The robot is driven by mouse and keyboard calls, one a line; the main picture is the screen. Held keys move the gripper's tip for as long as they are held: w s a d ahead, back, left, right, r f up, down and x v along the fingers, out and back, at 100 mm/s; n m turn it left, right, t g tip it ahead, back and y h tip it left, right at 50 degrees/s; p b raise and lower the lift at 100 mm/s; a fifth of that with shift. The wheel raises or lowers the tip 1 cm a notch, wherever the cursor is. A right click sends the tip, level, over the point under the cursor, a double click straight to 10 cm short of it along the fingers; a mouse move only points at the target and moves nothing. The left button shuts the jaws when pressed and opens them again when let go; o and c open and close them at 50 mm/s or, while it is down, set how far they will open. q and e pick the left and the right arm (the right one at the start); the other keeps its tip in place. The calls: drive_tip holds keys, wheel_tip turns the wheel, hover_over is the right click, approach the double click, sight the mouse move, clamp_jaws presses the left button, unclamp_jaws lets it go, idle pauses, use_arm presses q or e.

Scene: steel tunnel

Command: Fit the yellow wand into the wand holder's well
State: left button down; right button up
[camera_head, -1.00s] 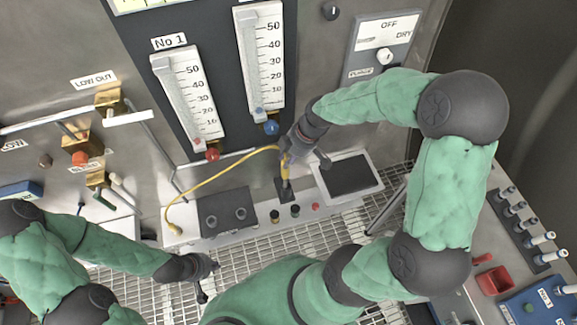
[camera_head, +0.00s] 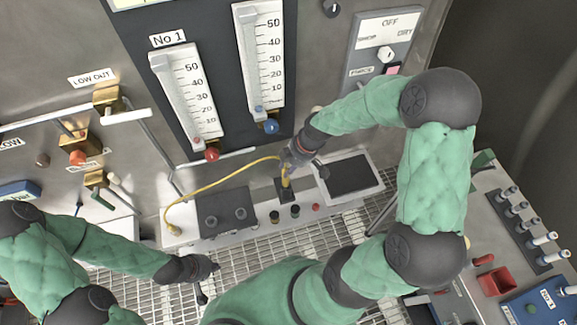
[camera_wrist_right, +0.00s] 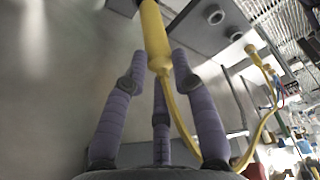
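The yellow wand (camera_head: 286,178) stands roughly upright with its lower end at the black wand holder (camera_head: 284,194) on the panel's ledge. Whether it is fully seated in the well cannot be told. My right gripper (camera_head: 291,161) is around the wand's upper part from above. In the right wrist view, the purple fingers (camera_wrist_right: 160,72) close around the yellow wand (camera_wrist_right: 155,35), and its cable leaves between them. The wand's far end is cut off by the frame's top. My left gripper (camera_head: 210,276) hangs over the floor grating, apart from everything; its opening is unclear.
A yellow cable (camera_head: 215,181) runs left to the ledge (camera_head: 245,228). A grey box with two knobs (camera_head: 226,212) and a dark-topped tray (camera_head: 350,175) flank the holder. Flow gauges (camera_head: 186,92) rise behind. A console (camera_head: 497,250) stands at the right.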

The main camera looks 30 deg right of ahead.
drive_tip(key=o, duration=0.3)
drive_tip(key=shift+r, duration=0.2)
drive_tip(key=p+v, duration=0.1)
drive_tip(key=v, duration=1.1)
drive_tip(key=a+f+m+g, duration=0.1)
drive_tip(key=a+f+m, duration=0.2)
drive_tip(key=a+f, duration=0.35)
drive_tip(key=a+f+m, duration=0.3)
drive_tip(key=f+m, duration=0.1)
drive_tip(key=f, duration=0.6)
drive_tip(key=s+a+f+m, duration=0.2)
drive_tip(key=s+a+f, duration=0.1)
drive_tip(key=f, duration=0.1)
drive_tip(key=s+a+f+m, duration=0.2)
drive_tip(key=s+a+f, duration=0.1)
drive_tip(key=f, duration=0.1)
drive_tip(key=s+a+f+m+g, duration=0.1)
drive_tip(key=s+a+f+m, duration=0.1)
drive_tip(key=a+f, duration=0.1)
drive_tip(key=shift+s+a+f+y, duration=0.1)
drive_tip(key=shift+s+f+y, duration=0.3)
drive_tip(key=shift+f, duration=0.1)
